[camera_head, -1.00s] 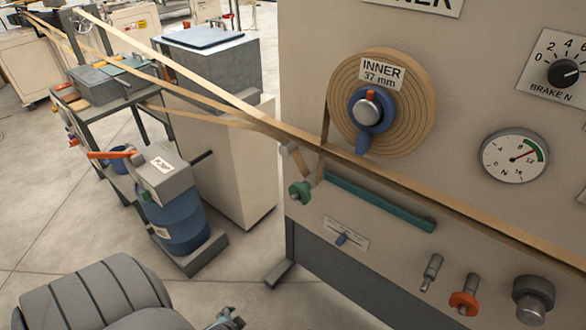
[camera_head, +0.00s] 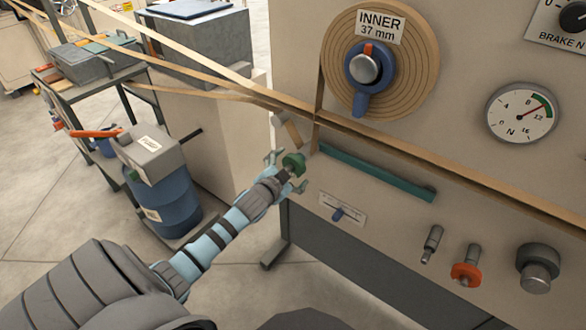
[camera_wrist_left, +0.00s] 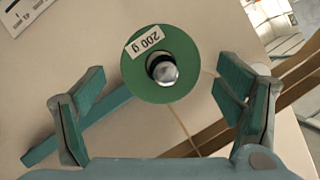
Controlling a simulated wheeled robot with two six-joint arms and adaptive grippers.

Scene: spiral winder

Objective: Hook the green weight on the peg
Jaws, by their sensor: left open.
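The green weight (camera_head: 294,162) is at the left edge of the machine's front panel, below a small tan arm. In the left wrist view the green weight (camera_wrist_left: 138,72) is a green disc with a "200 g" label and a silver knob at its centre. My left gripper (camera_head: 287,172) is open around the weight. In the wrist view its fingers (camera_wrist_left: 161,95) stand on both sides of the disc with a gap at each side. A bare metal peg (camera_head: 432,243) sticks out low on the panel. My right gripper is not in view.
An orange ring (camera_head: 465,274) sits on a neighbouring metal post, left of a dark knob (camera_head: 538,265). A green bar (camera_head: 377,172) lies along the panel beside the weight. A tan strip (camera_head: 400,148) runs above it, under the wound coil (camera_head: 416,60).

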